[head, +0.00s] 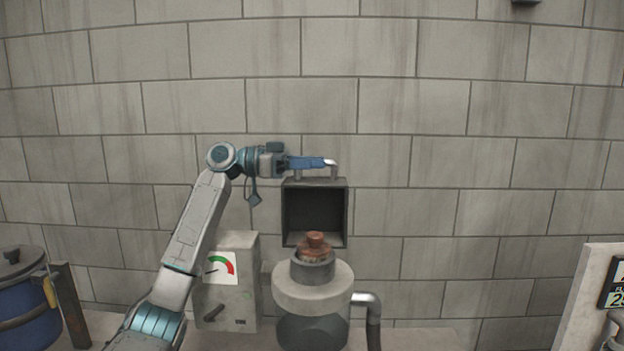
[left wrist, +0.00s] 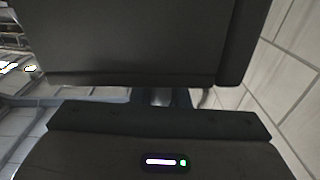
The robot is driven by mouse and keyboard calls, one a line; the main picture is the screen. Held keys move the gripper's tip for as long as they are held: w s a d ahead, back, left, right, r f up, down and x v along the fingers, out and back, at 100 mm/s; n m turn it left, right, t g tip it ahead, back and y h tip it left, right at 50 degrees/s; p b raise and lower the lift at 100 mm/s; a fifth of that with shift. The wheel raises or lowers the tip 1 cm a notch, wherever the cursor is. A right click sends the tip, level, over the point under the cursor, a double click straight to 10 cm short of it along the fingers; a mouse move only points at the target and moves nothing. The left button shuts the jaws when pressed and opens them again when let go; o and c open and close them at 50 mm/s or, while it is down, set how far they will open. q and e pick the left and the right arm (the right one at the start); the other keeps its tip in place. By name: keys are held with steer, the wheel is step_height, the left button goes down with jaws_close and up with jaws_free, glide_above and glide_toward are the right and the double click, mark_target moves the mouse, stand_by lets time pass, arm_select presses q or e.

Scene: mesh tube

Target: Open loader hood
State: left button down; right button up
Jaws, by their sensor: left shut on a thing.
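The loader hood (head: 315,183) is a dark grey box above the loader. Its hollow, dark inside faces me, so it stands swung up. A pale metal handle (head: 332,166) sits along its top edge. My left gripper (head: 322,163) reaches in from the left and is shut on this handle. Under the hood, a round loader (head: 313,284) has a grey collar holding reddish-brown lumps (head: 316,244), uncovered. In the left wrist view, dark gripper housing fills most of the picture and hides most of the handle and hood. My right gripper is not in view.
A grey box with a red-green dial (head: 222,267) and a lever stands left of the loader. A curved pipe (head: 370,305) runs down on its right. A blue lidded drum (head: 24,305) is far left. A panel (head: 590,300) stands far right. Block wall is behind.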

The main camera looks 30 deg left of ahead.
arm_select(q)
steer(key=shift+s+d+r+m+b, duration=0.2)
steer(key=shift+s+d+m+b, duration=0.1)
steer(key=shift+s, duration=0.2)
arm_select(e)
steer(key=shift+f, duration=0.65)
arm_select(q)
steer(key=c, duration=1.4)
jaws_free()
steer(key=shift+w, duration=0.1)
steer(key=shift+a+f, duration=0.1)
steer(key=shift+a, duration=0.05)
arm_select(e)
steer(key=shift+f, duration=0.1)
